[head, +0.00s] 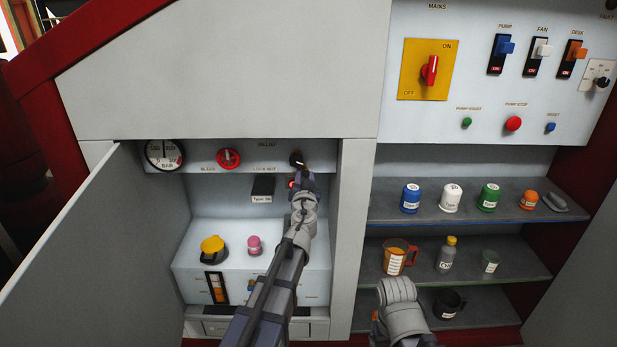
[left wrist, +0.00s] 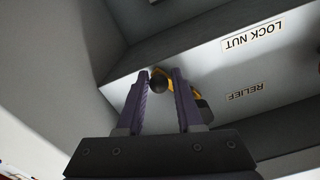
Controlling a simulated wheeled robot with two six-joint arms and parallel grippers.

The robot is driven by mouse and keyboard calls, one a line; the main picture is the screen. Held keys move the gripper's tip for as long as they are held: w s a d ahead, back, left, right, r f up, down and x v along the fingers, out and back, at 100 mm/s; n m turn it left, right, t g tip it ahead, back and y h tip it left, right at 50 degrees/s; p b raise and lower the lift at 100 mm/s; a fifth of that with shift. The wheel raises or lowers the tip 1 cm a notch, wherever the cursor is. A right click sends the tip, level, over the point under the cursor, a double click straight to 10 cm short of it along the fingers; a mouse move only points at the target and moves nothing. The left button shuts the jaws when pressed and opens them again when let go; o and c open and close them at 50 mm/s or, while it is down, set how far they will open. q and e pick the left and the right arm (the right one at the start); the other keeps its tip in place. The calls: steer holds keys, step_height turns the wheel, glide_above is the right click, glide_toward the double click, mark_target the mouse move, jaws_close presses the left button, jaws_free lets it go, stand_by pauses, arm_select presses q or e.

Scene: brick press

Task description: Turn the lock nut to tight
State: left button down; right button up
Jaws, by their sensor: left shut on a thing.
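The lock nut shows in the left wrist view as a yellow handle (left wrist: 190,88) with a black ball end (left wrist: 157,84). The LOCK NUT and RELIEF labels are on the pale panel beside it. My left gripper (left wrist: 161,76) has its two purple fingers on either side of the ball end and is shut on it. In the head view my left gripper (head: 302,181) is at the right end of the left bay's upper panel and hides most of the lock nut. A dark knob (head: 297,158) shows just above it. My right gripper is not visible; only part of that arm shows.
A wall (head: 350,230) stands close right of my left arm. An open door (head: 95,240) is at left.

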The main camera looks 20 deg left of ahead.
arm_select(q)
steer(key=m, duration=0.1)
steer(key=a+m, duration=0.1)
steer(key=m, duration=0.1)
steer(key=a+m, duration=0.1)
steer(key=m, duration=0.1)
steer(key=shift+s+a+f, duration=0.15)
steer(key=shift+s+f, duration=0.15)
steer(key=shift+s, duration=0.05)
steer(key=shift+m, duration=0.3)
steer(key=c, duration=0.7)
jaws_free()
steer(key=shift+a, duration=0.1)
steer(key=shift+s, duration=0.1)
steer(key=v, duration=0.7)
steer(key=shift+s, duration=0.35)
